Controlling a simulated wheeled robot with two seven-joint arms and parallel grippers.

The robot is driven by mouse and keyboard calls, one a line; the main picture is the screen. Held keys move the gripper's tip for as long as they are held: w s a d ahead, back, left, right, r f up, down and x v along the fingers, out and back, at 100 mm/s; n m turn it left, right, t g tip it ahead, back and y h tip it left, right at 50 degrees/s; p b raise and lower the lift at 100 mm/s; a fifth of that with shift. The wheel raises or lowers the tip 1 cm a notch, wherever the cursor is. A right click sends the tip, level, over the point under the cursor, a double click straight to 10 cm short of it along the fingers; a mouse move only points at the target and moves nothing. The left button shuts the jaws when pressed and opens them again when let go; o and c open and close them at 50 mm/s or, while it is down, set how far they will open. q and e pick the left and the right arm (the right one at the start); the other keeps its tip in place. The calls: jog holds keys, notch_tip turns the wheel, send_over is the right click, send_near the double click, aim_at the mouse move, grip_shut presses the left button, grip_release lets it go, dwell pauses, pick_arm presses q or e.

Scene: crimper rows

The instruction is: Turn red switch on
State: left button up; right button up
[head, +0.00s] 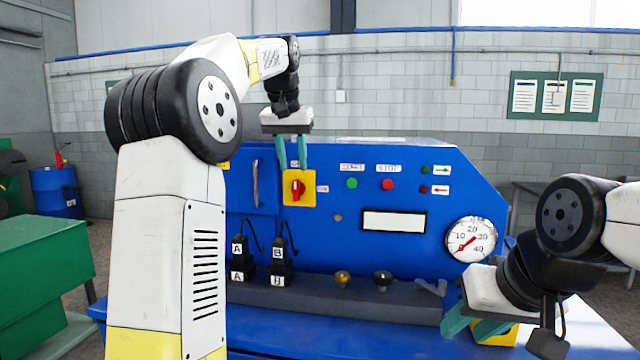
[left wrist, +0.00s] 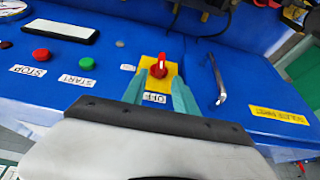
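The red switch (head: 297,187) is a rotary knob on a yellow plate (head: 309,200) at the upper left of the blue panel (head: 360,250). In the left wrist view the red knob (left wrist: 158,69) carries a white mark, and an upside-down OFF label (left wrist: 154,98) lies on the gripper's side of the plate. My left gripper (head: 292,166) is just above the knob, fingers apart, with nothing between the tips. In the left wrist view its fingers (left wrist: 159,84) flank the near side of the plate. My right gripper (head: 473,330) is low at the right, fingers apart.
Green START (head: 352,183) and red STOP (head: 387,184) buttons sit right of the switch. A metal handle (head: 256,184) is to its left. Black plugs (head: 278,265), a dark ledge (head: 330,301) with knobs, and a gauge (head: 471,239) are lower down. A yellow object (head: 506,337) is by my right gripper.

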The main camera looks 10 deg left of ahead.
aim_at(296, 180)
pick_arm(q)
jog(key=x, duration=0.7)
jog(key=shift+w+f, duration=0.15)
jog(key=shift+f, duration=0.1)
grip_shut()
